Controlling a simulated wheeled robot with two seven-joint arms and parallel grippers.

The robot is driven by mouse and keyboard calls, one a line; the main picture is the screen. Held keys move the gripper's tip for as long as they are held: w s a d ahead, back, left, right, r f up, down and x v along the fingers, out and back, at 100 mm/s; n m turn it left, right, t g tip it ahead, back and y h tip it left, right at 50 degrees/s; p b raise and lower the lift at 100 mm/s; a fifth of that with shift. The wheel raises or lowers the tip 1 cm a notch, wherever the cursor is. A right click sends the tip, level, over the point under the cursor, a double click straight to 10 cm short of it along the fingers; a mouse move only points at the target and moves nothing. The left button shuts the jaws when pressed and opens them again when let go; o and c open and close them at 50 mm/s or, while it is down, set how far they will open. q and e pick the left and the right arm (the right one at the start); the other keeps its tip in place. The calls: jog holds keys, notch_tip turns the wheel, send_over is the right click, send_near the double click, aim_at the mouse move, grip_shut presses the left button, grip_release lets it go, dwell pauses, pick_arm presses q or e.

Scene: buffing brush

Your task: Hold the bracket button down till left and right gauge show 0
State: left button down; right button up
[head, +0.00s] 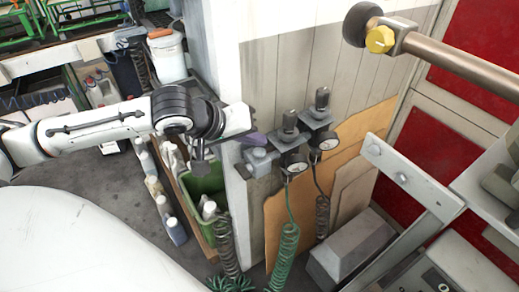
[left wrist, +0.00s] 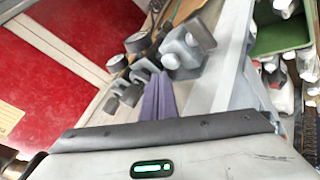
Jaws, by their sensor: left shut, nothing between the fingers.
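A grey bracket unit on the wall post carries a left gauge (head: 297,164) and a right gauge (head: 329,143); their dials are too small to read. The block at its left end (head: 258,157) has a small raised part on top, which looks like the button. My left gripper (head: 261,138), with purple fingers, is shut and empty just above and beside this block. In the left wrist view the purple fingers (left wrist: 158,96) are together, pointing toward the grey bracket (left wrist: 181,51). I cannot tell if they touch it. My right gripper is not in view.
Coiled hoses (head: 286,245) hang below the gauges. A green bin (head: 207,187) and bottles stand left of the post.

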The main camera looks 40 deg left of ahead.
aim_at(256, 154)
pick_arm(q)
jog(key=shift+f, duration=0.15)
dwell(0.4)
jog(key=shift+f, duration=0.3)
jog(key=shift+f, duration=0.6)
dwell(2.0)
jog(key=shift+r, duration=0.1)
dwell(2.1)
jog(key=shift+r+p, duration=0.9)
jog(key=shift+p, duration=0.3)
jog(key=shift+r, duration=0.1)
notch_tip(256, 154, up, 5)
jog(key=p, duration=0.5)
jog(key=shift+p, duration=0.35)
